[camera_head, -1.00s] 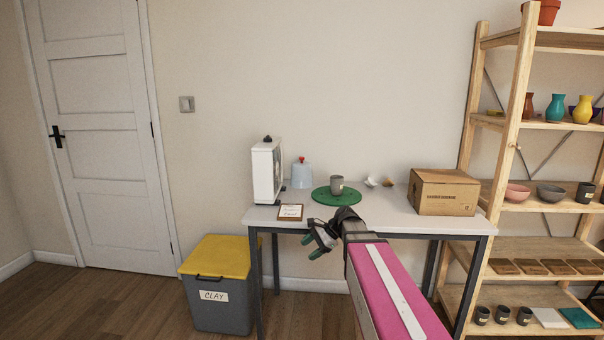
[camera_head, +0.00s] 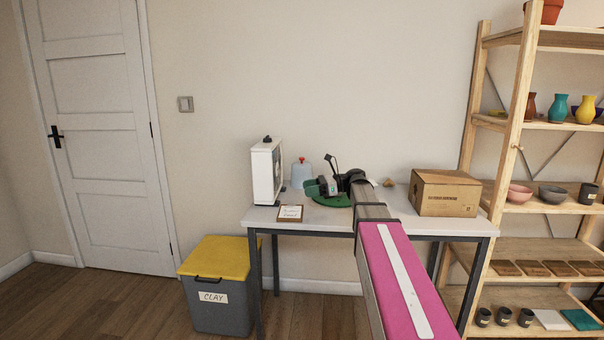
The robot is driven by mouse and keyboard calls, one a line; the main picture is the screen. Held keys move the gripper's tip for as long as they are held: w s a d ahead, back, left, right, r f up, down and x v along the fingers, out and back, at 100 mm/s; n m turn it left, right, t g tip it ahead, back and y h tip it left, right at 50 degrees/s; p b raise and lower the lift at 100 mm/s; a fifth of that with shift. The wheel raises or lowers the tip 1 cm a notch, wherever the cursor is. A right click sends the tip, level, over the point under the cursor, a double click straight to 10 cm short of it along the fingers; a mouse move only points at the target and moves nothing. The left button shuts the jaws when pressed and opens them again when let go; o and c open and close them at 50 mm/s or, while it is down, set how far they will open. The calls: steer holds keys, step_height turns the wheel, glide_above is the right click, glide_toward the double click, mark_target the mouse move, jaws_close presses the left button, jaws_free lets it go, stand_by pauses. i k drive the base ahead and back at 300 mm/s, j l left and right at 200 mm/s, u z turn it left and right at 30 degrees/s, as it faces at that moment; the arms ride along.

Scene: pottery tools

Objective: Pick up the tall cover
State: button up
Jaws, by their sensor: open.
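A pale blue, see-through cover with a red knob (camera_head: 301,172) stands upright at the back of the white table, right of the white boxed appliance. It appears to be the tall cover. My gripper (camera_head: 315,187), with green fingertips, is open, in front of the cover's lower right and over the green round mat (camera_head: 335,203). It overlaps the cover's lower edge in the picture; I cannot tell whether they touch. The grey cup on the mat is hidden behind my gripper and wrist.
The white appliance (camera_head: 265,172) stands close left of the cover. A clipboard (camera_head: 290,212) lies at the table's front edge. A small brown-white item (camera_head: 388,183) lies beyond my wrist, and a cardboard box (camera_head: 444,193) fills the table's right end. A wooden shelf (camera_head: 517,120) stands at right.

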mark_target(301, 171)
steer(key=i+l, duration=0.15)
steer(key=i, duration=0.3)
steer(key=i+l, duration=0.15)
steer(key=i, duration=0.35)
steer(key=i+l, duration=0.1)
steer(key=i, duration=0.35)
